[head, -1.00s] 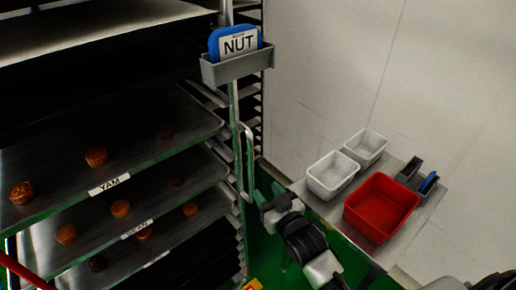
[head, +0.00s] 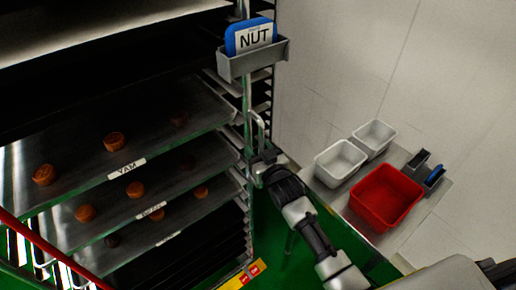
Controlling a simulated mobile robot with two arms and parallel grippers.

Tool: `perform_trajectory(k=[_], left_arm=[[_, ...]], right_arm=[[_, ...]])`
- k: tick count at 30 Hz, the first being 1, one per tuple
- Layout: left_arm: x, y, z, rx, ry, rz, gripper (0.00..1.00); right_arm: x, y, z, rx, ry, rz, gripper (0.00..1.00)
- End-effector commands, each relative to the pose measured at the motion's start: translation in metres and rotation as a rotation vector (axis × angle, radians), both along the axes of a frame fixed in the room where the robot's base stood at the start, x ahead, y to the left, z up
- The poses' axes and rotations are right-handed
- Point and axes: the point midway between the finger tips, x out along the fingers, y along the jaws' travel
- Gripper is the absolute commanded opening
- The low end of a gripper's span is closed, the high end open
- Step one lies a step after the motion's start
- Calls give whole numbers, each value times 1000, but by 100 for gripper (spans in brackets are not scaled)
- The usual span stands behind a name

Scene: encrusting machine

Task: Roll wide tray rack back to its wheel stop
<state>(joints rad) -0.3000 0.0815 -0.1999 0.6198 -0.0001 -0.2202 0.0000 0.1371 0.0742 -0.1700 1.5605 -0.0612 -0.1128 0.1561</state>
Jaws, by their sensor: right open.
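The wide tray rack (head: 247,95) fills the left half of the head view. Its trays (head: 75,150) hold round brown cakes and carry labels, one reading YAM. A vertical metal handle (head: 262,128) stands out from its right upright. My right gripper (head: 258,167) is open at the lower part of this handle. Whether the handle lies between its fingers or only beside them I cannot tell. The rack's wheels are hidden, and I cannot make out a wheel stop. My left gripper is not in view.
A grey holder (head: 252,62) with a blue NUT card sits on the rack's upright. A side table (head: 400,232) at right bears two white bins and a red bin (head: 386,196). A yellow strip (head: 240,277) with red marks shows low at centre. A red bar (head: 50,250) crosses lower left.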

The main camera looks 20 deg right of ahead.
Motion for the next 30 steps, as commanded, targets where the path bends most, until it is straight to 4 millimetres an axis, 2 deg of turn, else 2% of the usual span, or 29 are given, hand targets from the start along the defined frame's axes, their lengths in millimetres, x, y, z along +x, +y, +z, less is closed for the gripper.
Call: perform_trajectory(k=[6,15,25,30], left_arm=[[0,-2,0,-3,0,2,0],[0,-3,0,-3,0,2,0],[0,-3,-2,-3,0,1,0],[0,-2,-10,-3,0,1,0]], right_arm=[[0,0,0,0,1,0,44],[0,0,0,0,1,0,0],[2,1,-1,0,1,0,0],[13,5,-2,0,-1,0,0]])
